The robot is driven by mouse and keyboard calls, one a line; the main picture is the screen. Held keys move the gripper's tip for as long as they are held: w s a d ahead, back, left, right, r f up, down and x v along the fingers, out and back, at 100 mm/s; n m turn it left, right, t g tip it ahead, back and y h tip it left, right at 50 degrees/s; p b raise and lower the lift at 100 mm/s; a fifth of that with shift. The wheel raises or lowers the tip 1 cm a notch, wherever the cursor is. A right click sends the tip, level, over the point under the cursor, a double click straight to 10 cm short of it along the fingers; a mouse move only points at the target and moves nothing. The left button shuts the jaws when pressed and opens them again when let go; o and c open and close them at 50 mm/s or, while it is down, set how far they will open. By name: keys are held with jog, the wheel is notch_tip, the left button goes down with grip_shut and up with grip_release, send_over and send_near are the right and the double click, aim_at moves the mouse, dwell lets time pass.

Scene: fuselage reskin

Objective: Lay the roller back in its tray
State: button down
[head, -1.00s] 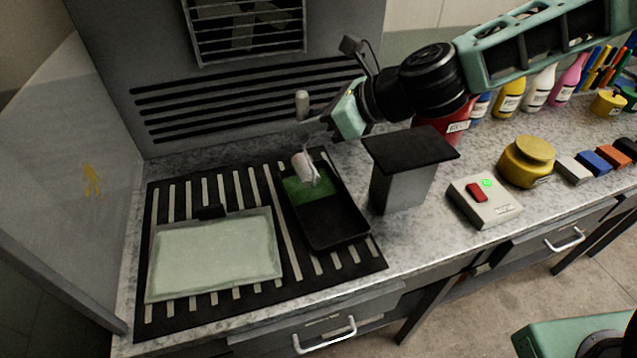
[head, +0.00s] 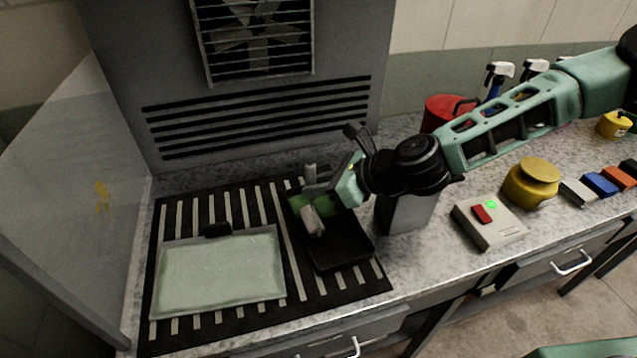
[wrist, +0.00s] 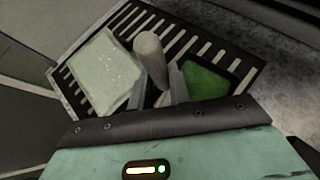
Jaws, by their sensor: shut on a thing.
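The paint roller has a pale roller head (head: 312,221) and a light handle (head: 310,173) standing up. My gripper (head: 318,187) is shut on the roller between head and handle. The black tray (head: 345,247) holds green paint at its back end. The roller head is low over or in the back part of the tray; I cannot tell if it touches the paint. In the wrist view, the pale handle (wrist: 149,52) rises between my gripper's fingers (wrist: 159,88), with the tray's green paint (wrist: 205,82) to the right. The roller head is hidden there.
A pale green panel (head: 220,272) lies left of the tray on the black slatted grate (head: 185,208). A grey box (head: 405,213) stands right of the tray, partly behind my arm. A switch box (head: 489,222) with a green light is farther right. A vented wall stands behind.

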jog(key=shift+f, duration=0.1)
jog(key=c, duration=1.3)
grip_release()
jog(key=b+v, duration=0.2)
jog(key=v, duration=1)
jog(key=s+a+f+n+g+h, duration=0.2)
jog(key=s+f+n+g+h, duration=0.35)
jog(key=s+n, duration=0.8)
jog(key=s+d+r+n+h, duration=0.4)
jog(key=s+d+r+n, duration=0.2)
jog(key=n, duration=1.1)
notch_tip(320, 180, up, 2)
jog(key=shift+s+r+t, duration=0.2)
jog(key=shift+s+t, duration=0.15)
jog(key=shift+s, duration=0.15)
